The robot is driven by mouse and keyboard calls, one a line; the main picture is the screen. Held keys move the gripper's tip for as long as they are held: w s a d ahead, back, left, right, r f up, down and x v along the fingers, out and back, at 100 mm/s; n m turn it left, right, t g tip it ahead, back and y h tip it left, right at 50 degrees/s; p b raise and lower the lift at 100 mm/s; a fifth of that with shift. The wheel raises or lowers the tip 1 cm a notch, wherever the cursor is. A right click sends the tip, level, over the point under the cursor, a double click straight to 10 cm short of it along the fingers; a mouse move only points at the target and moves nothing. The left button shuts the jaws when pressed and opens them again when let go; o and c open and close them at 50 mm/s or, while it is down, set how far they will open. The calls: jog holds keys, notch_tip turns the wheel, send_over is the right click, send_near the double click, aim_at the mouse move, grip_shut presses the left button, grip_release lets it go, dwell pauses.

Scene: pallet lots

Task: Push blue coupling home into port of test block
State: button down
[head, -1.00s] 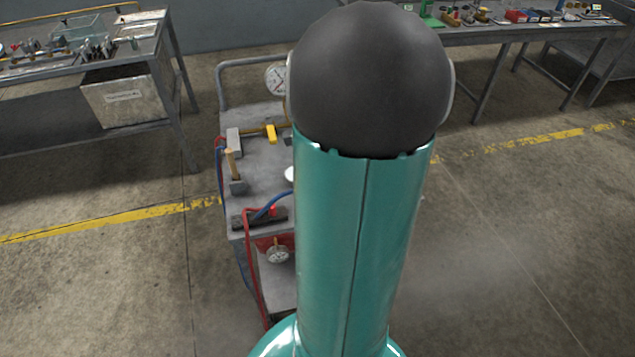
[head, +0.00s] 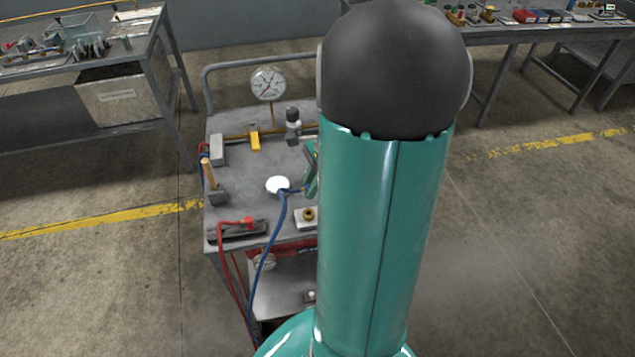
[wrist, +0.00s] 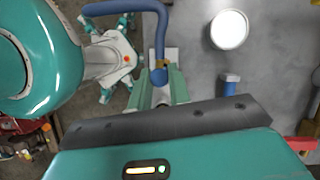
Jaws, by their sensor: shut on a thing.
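The blue coupling (wrist: 158,76) is on the end of a blue hose, between the green fingers of my gripper (wrist: 158,90) in the wrist view. My gripper is shut on it. In the head view the fingers (head: 312,170) show just left of my arm, above the cart top. The test block (head: 306,222) is a pale block with a brass port (head: 308,214), partly hidden by my arm. In the wrist view a pale block (wrist: 171,53) and brass show right behind the coupling. I cannot tell whether the coupling touches the port.
The grey cart (head: 240,180) carries a pressure gauge (head: 268,84), a yellow-handled valve (head: 255,140), a white disc (head: 278,185), a wooden-handled tool (head: 211,183) and a red coupling (head: 248,222) on a red hose. The blue hose (head: 277,225) hangs over the front edge. Benches stand behind.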

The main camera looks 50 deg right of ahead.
jog(key=shift+s+a+r, duration=0.1)
jog(key=shift+a+r, duration=0.05)
jog(key=shift+a, duration=0.2)
jog(key=shift+d, duration=0.35)
jog(key=shift+a, duration=0.3)
jog(key=shift+d, duration=0.1)
jog(key=shift+f, duration=3)
jog(key=shift+f, duration=0.55)
jog(key=c, duration=1.2)
grip_release()
jog(key=shift+c, duration=0.2)
